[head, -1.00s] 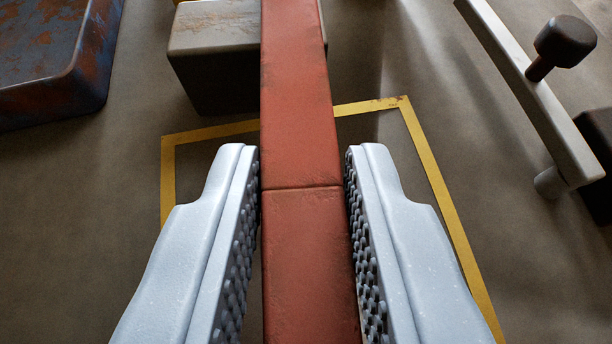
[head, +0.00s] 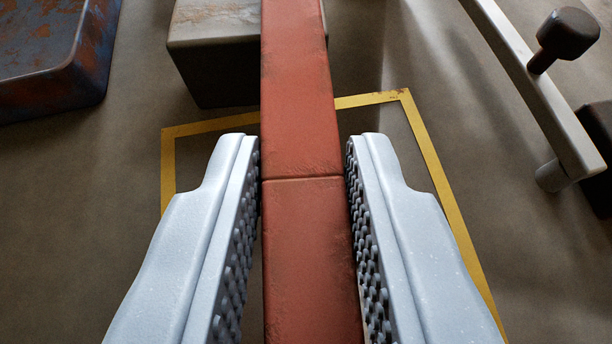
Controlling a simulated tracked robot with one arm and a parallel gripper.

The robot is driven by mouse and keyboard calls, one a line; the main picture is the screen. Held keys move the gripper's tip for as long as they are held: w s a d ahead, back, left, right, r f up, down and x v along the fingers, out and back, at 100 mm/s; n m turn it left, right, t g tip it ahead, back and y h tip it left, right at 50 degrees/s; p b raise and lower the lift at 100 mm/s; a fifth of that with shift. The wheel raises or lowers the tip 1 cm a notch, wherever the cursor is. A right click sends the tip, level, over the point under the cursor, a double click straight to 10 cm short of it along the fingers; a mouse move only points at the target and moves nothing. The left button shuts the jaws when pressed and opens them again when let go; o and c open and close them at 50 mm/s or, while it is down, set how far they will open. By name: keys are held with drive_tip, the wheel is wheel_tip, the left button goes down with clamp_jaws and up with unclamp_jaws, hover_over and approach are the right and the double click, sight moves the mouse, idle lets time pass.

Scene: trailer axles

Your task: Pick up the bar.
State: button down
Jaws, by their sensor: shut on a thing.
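The bar (head: 298,110) is a long red-brown worn beam with a seam across it. It runs from the bottom of the head view up past the top edge. My gripper (head: 303,155) has its two pale jaws with studded inner pads on either side of the bar, close against its sides near the seam. My gripper is shut on the bar. The bar's far end and near end are outside the view.
A grey-brown block (head: 212,65) lies at or below the bar's far part. A rusty blue tray-like bin (head: 60,75) is at upper left. A pale rail (head: 535,90) with a dark knob (head: 568,38) is at right. A yellow floor outline (head: 440,180) surrounds the gripper area.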

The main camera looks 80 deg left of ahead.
wheel_tip(320, 180, up, 4)
drive_tip(key=shift+f+p, duration=0.25)
drive_tip(key=shift+p, duration=0.45)
drive_tip(key=shift+s+r, duration=0.15)
drive_tip(key=shift+s, duration=0.15)
drive_tip(key=s+a+r+p, duration=0.1)
drive_tip(key=s+a, duration=0.1)
drive_tip(key=s, duration=0.5)
drive_tip(key=s+a+p, duration=0.1)
drive_tip(key=s+a, duration=0.1)
drive_tip(key=s, duration=0.6)
wheel_tip(320, 180, up, 4)
drive_tip(key=m+t+h, duration=0.1)
drive_tip(key=m+t, duration=0.3)
hover_over(276, 233)
drive_tip(key=a, duration=0.3)
drive_tip(key=shift+a+r, duration=0.1)
drive_tip(key=shift+r, duration=0.05)
drive_tip(key=w+d+r+m+t+h, duration=0.2)
drive_tip(key=w+r+m+t+h, duration=0.3)
drive_tip(key=w+r, duration=0.7)
drive_tip(key=shift+w+r+m+h, duration=0.35)
drive_tip(key=shift+m+h, duration=0.85)
drive_tip(key=shift+m, duration=0.5)
